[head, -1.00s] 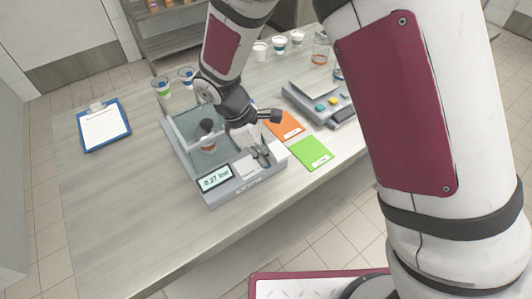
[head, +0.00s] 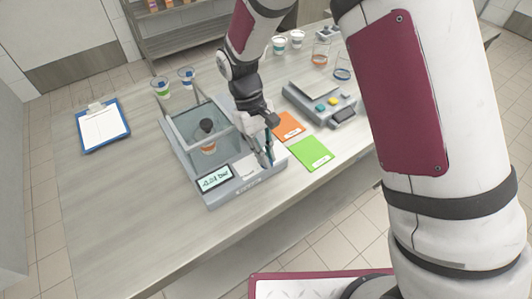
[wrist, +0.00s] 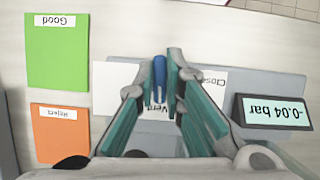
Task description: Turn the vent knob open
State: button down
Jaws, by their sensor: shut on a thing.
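The vent knob (wrist: 159,76) shows in the wrist view as a narrow blue handle between my fingertips. Labels reading "Vent" and "Close", the second partly covered, lie beside it, upside down in this view. My gripper (wrist: 160,88) is shut on the knob, with a teal-padded finger on each side. In the head view my gripper (head: 265,157) reaches down to the right front of the grey test machine (head: 240,188) and hides the knob. The machine's display (wrist: 275,112) reads -0.04 bar.
A cup (head: 208,148) stands inside the machine's clear chamber. A green card (head: 311,154) and an orange card (head: 289,127) lie right of the machine, with a scale (head: 318,103) behind. A blue clipboard (head: 103,125) lies left. The front left table is clear.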

jog(key=shift+m, duration=0.6)
jog(key=c, duration=1.7)
grip_release()
jog(key=v, duration=1.2)
jog(key=shift+w+d, duration=0.1)
jog(key=shift+d, duration=0.1)
